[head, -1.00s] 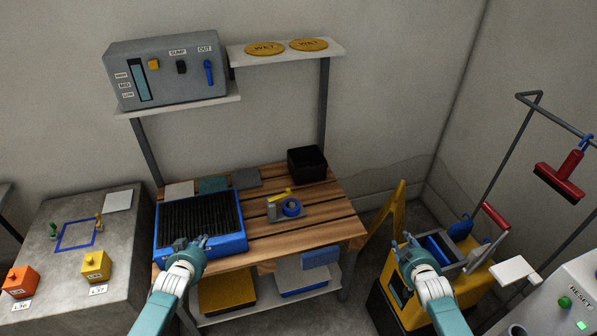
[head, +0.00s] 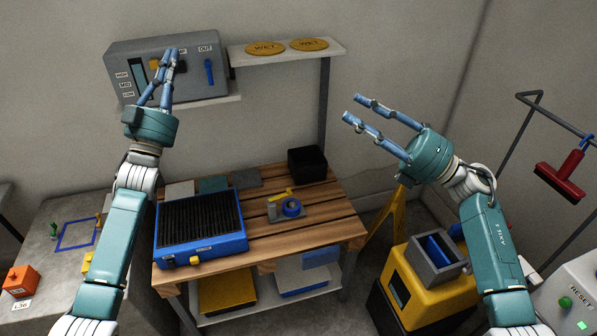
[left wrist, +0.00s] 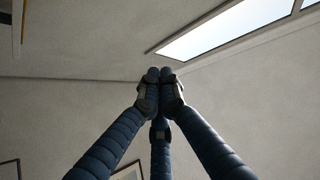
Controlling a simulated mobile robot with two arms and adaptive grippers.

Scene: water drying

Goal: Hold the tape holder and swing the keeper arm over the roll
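The tape holder (head: 275,212) is a small grey block on the wooden bench, right of the blue tray. A blue tape roll (head: 291,208) sits on its right side. The yellow keeper arm (head: 280,196) slants at the roll's upper left and does not lie across it. My left gripper (head: 175,54) is raised in front of the grey control box, far from the holder. Its fingertips meet with nothing visible between them, as the left wrist view also shows (left wrist: 159,76). My right gripper (head: 353,107) is raised above the bench's right side, fingers apart and empty.
The blue tray with a black ribbed insert (head: 243,238) takes the bench's left side. A black bin (head: 308,163) stands at the back right. The bench's front right planks are clear. A shelf (head: 325,51) with yellow discs hangs above. A yellow mop bucket (head: 425,290) stands at right.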

